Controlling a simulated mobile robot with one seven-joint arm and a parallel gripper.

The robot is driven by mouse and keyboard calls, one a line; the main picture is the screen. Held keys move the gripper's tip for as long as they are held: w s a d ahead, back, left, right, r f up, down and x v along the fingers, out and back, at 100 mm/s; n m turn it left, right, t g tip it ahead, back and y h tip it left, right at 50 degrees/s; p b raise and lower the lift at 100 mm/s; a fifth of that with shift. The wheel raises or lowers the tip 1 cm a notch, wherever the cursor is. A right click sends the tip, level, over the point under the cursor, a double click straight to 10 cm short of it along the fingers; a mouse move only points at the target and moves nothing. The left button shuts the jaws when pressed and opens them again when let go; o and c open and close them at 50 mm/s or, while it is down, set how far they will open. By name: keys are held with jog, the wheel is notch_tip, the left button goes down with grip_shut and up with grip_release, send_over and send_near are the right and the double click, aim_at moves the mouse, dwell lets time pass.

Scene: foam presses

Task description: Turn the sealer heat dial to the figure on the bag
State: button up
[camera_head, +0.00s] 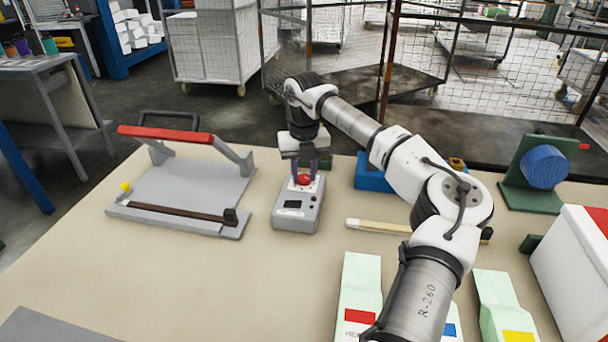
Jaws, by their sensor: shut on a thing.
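A grey control box (297,217) stands on the table with a red dial (304,180) on its top and a small dark display on its face. My gripper (304,172) reaches down from above with its fingers on either side of the red dial, shut on it. The dial's marks are too small to read and partly hidden by the fingers. The sealer (190,184), grey with a red handle bar, stands open to the left of the box. A pale green bag (361,278) with a red label lies at the front. Its lettering starts with "HE"; no figure is readable.
Another pale green bag (496,292) has a yellow patch; my arm partly hides one with a blue patch. A blue block (372,173), a pale stick (377,227), a green stand with a blue roll (544,167) and a white bin (577,265) stand right.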

aim_at(304, 177)
jog(key=shift+m+b, duration=0.65)
jog(key=shift+m, duration=1.55)
jog(key=shift+r, duration=0.1)
jog(key=o, duration=1)
notch_tip(304, 177, up, 14)
jog(key=shift+f+b, duration=0.1)
jog(key=shift+b, duration=0.65)
jog(key=shift+f, duration=0.1)
